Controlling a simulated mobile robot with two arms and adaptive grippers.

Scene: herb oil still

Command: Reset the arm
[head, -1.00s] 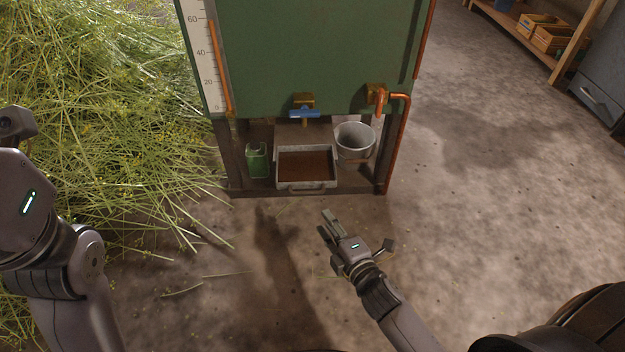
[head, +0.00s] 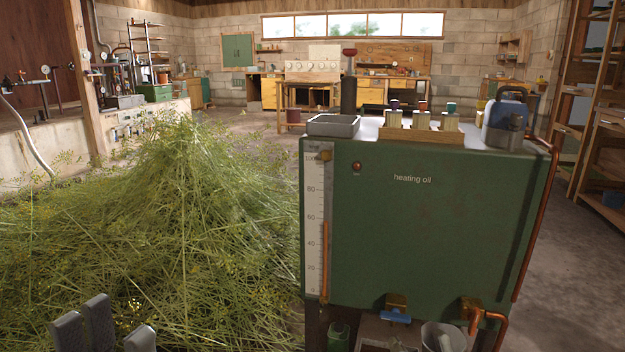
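My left gripper (head: 115,330) shows at the bottom left corner, in front of the herb heap. Only its grey fingers are in view; they stand apart with nothing between them. The rest of the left arm is below the picture. My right arm and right gripper are out of view.
A green heating oil tank (head: 430,225) with a level gauge stands at centre right. On its top are a grey tray (head: 333,125), several bottles in a wooden rack and a blue can (head: 505,118). A large herb heap (head: 170,210) fills the left. Open floor (head: 560,290) lies at the right.

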